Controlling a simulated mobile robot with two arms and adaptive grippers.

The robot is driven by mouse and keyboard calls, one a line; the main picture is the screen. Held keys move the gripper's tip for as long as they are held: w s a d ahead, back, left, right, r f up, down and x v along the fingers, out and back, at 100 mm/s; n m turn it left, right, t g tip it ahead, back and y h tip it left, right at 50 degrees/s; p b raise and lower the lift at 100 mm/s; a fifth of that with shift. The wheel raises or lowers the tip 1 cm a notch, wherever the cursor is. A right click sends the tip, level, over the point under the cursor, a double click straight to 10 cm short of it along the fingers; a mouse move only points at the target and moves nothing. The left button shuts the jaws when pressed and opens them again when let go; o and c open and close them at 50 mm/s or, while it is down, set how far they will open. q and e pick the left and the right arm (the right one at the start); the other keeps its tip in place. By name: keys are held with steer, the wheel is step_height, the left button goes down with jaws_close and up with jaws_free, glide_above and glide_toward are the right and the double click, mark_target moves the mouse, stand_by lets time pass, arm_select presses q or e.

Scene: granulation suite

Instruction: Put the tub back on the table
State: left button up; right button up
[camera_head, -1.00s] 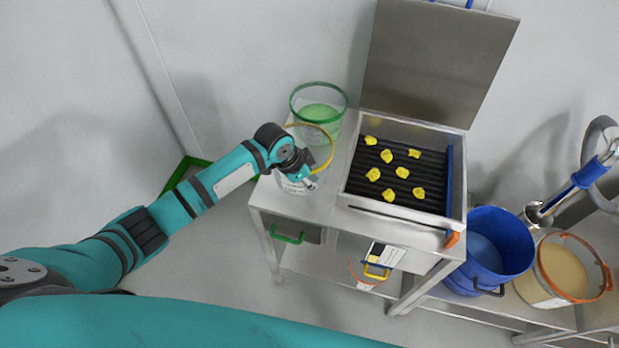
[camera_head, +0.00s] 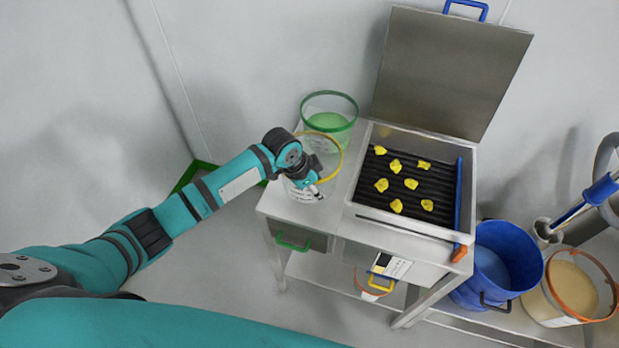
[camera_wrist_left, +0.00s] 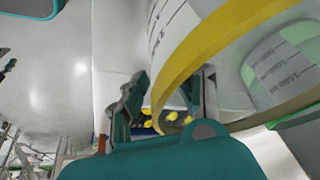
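The tub is a clear one with a yellow rim (camera_head: 334,172) and a white label. It appears to stand on the left end of the steel table (camera_head: 342,212), in front of a green-rimmed tub. My left gripper (camera_head: 314,190) is at the tub's near side, over its rim and wall. In the left wrist view the yellow rim (camera_wrist_left: 205,50) curves down toward the gap between the fingers (camera_wrist_left: 168,105). The fingers stand apart, with a gap visible between them; contact with the tub is unclear. My right gripper is not in view.
The green-rimmed tub (camera_head: 328,118) stands close behind. An open steel box with yellow pieces on black bars (camera_head: 405,185) fills the table's right side, its lid (camera_head: 452,70) raised. A blue bucket (camera_head: 503,265) and an orange-rimmed tub (camera_head: 570,288) are at right.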

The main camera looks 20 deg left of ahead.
arm_select(q)
steer(key=b+v, duration=0.1)
steer(key=v, duration=1)
